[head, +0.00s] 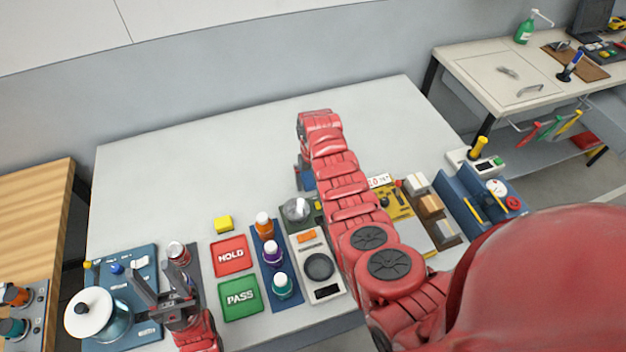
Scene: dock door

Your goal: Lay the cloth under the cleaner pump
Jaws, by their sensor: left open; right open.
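A green bottle with a white pump head (525,27) stands upright at the back of the right-hand bench, far from both grippers. I see no clear cloth; a flat red thing (588,140) on that bench's lower shelf may be one, but it is too small to tell. My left gripper (160,283) is open over the front left of the near table, between a white-lidded pot and a red-and-silver cylinder. My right arm reaches across the table and bends down; its gripper (304,178) is open, mostly hidden by the arm, near the table's middle.
The near table (220,150) is clear at the back. Its front holds a white-lidded pot (95,313), red HOLD (231,256) and green PASS (240,297) mats, bottles on a blue strip (270,290), a scale and trays. A gap separates it from the right-hand bench (480,60).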

